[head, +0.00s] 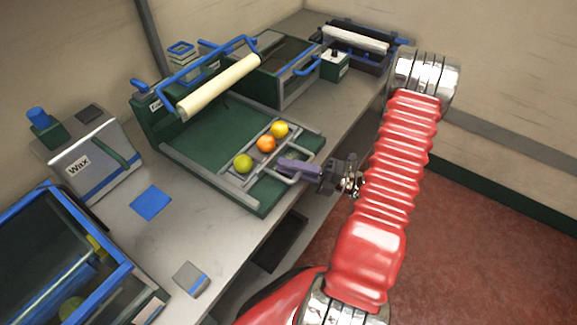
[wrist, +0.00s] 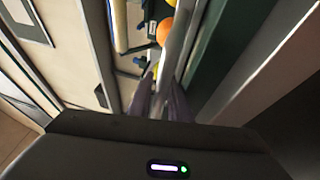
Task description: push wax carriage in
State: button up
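The wax carriage (head: 250,183) is a pale metal frame with a handle at its front right, on a green bed (head: 205,150) with grey edges. A green fruit (head: 243,163), an orange fruit (head: 266,144) and a yellow-orange fruit (head: 280,129) sit in a row on it. My gripper (head: 290,166) has its purple fingers at the carriage handle. In the wrist view, the fingers (wrist: 160,85) stand a little apart at a grey bar (wrist: 180,45). I cannot tell whether they clamp it.
A cream roller (head: 218,86) with a blue lever spans the bed's back. A Wax box (head: 98,165), a blue square (head: 151,203) and a blue-rimmed bin (head: 118,285) stand left. A green box machine (head: 283,75) and another roller unit (head: 357,40) stand behind.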

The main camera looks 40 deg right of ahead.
jog(key=v, duration=1.3)
jog(key=shift+s+d, duration=0.2)
jog(key=shift+s, duration=0.05)
jog(key=shift+f, duration=0.15)
jog(key=shift+c, duration=0.5)
